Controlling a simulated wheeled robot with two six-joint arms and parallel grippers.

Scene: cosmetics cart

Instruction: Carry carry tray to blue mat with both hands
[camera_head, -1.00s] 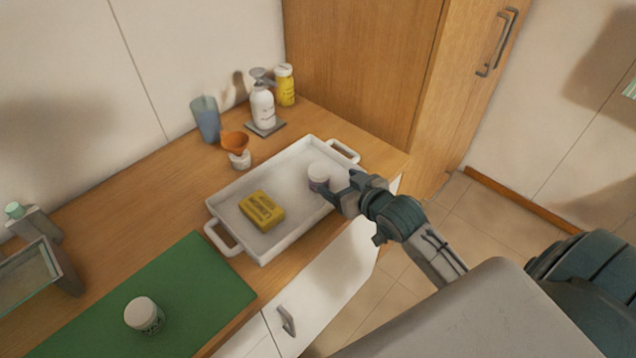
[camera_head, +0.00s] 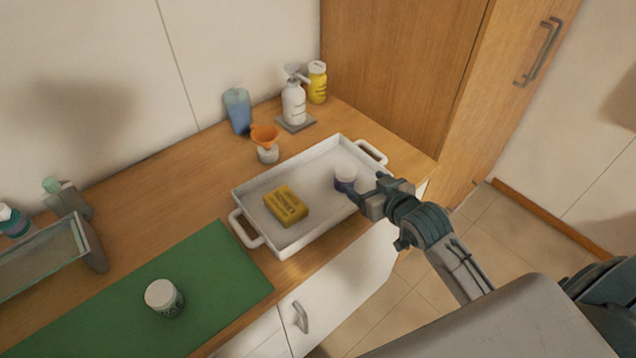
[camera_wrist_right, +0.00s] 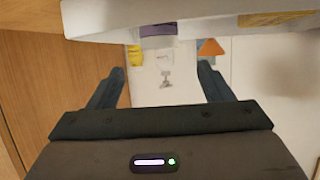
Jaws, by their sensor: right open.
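The white carry tray (camera_head: 262,178) with two end handles stands on the wooden counter. It holds a yellow box (camera_head: 286,205) and a small white-lidded jar (camera_head: 345,178) with a purple body. My right gripper (camera_head: 366,192) is open at the tray's right front side, close to the jar in the picture; contact cannot be told. In the right wrist view the open fingers (camera_wrist_right: 160,82) have nothing between them, with the tray's rim (camera_wrist_right: 215,27) above. A green mat (camera_head: 215,270) lies left of the tray; no blue mat shows. My left gripper is not in view.
A white-lidded jar (camera_head: 164,298) stands on the green mat. Behind the tray are an orange funnel-shaped item (camera_head: 264,137), a blue cup (camera_head: 238,111), a pump bottle (camera_head: 294,102) and a yellow bottle (camera_head: 317,82). A tall wooden cabinet (camera_head: 400,70) borders the counter's far right.

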